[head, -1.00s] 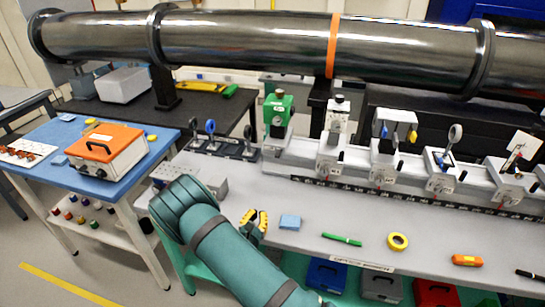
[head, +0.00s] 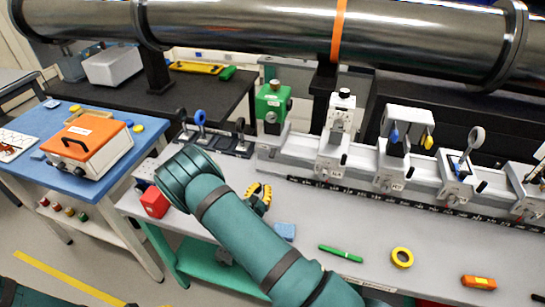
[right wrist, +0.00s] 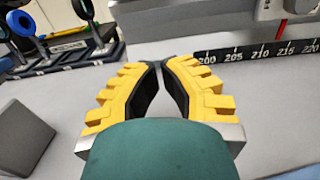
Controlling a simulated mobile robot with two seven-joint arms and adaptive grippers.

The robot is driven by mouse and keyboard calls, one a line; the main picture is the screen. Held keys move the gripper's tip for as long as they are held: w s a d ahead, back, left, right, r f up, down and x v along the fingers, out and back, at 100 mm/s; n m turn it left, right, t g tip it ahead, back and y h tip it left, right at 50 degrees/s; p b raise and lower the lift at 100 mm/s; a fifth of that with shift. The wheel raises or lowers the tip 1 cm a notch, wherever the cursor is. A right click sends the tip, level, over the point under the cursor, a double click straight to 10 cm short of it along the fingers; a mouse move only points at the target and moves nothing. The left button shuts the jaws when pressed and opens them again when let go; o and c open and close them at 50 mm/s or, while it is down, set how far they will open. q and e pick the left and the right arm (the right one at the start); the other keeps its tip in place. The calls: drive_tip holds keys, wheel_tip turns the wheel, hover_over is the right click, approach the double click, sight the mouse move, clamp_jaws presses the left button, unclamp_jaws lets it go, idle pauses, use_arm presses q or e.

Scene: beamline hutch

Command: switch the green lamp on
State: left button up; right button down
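The green lamp is most likely the green box-shaped unit (head: 273,105) at the left end of the rail in the head view. It has a round fitting on its front and a small knob on top. I cannot tell whether it is lit. My right gripper (head: 257,197), with yellow fingers, is over the grey bench in front of that unit and apart from it. In the right wrist view its fingertips (right wrist: 160,65) come together with nothing seen between them. The green unit is not clearly seen there. My left gripper is out of view.
Optics carriages, one with a white top (head: 409,120), stand along the rail right of the green unit. On the bench lie a red block (head: 154,202), a blue block (head: 285,231), a green pen (head: 341,253) and yellow tape (head: 402,257). A large pipe (head: 240,25) crosses behind.

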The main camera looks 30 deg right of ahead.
sight(274, 161)
drive_tip(key=shift+w+d, duration=0.1)
drive_tip(key=shift+w, duration=0.05)
drive_tip(key=shift+r, duration=0.1)
drive_tip(key=x, duration=0.9)
drive_tip(key=shift+w+d, duration=0.15)
drive_tip(key=shift+d, duration=0.05)
drive_tip(key=r, duration=0.3)
drive_tip(key=shift+s+a+r+p, duration=0.25)
drive_tip(key=shift+a+r+p, duration=0.05)
drive_tip(key=shift+a+r, duration=0.05)
drive_tip(key=shift+a, duration=0.1)
